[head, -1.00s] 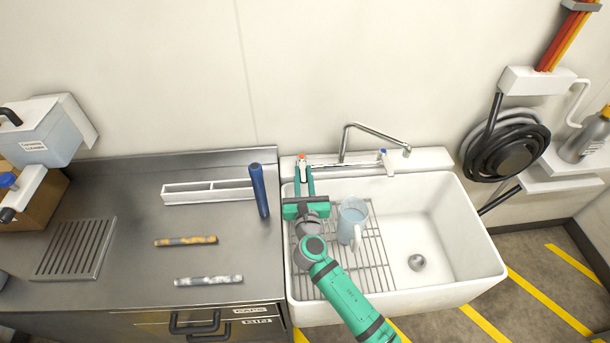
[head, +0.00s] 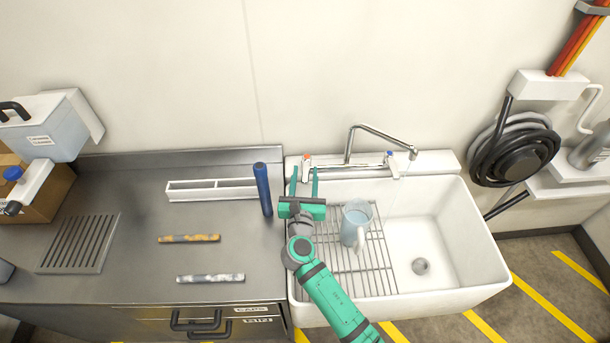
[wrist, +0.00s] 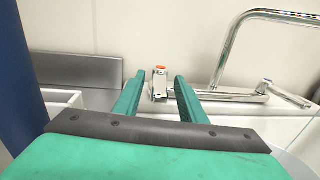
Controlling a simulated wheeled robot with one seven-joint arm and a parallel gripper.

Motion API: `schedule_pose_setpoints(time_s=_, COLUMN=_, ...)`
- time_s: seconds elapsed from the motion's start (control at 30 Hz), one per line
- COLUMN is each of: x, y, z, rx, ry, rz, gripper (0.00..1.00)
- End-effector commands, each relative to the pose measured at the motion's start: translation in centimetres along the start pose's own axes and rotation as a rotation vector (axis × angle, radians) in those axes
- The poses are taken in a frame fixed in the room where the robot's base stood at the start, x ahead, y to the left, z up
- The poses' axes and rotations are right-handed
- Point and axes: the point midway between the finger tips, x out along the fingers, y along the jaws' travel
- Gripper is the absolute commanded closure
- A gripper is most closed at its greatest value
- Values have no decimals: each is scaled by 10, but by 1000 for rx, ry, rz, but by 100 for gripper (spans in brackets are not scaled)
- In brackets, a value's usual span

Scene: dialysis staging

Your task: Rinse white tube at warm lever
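The white tube (head: 210,278), mottled white and grey, lies on the steel counter near its front edge. The warm lever (head: 306,160), with a red cap, stands at the left end of the tap (head: 350,170); it also shows in the wrist view (wrist: 160,84). My gripper (head: 304,173) is open and empty behind the lever's front side, its fingers spread to either side of the lever with gaps. A faint thin line, apparently water, falls from the spout tip (head: 413,154) into the white sink (head: 470,240).
A pale blue jug (head: 356,222) sits on the sink rack (head: 375,270). An orange-brown tube (head: 189,238) and a white divided holder (head: 190,191) are on the counter. The cold lever (head: 392,166) has a blue cap.

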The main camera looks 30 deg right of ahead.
Motion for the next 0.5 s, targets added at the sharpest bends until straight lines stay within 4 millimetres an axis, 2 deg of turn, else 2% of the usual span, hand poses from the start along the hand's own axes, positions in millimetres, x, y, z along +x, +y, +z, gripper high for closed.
schedule_pose_setpoints(time_s=0.27, x=-8, y=-2, z=0, rx=0, ry=0, rz=-3, gripper=62)
schedule_pose_setpoints(time_s=0.5, x=-35, y=-2, z=0, rx=0, ry=0, rz=-3, gripper=62)
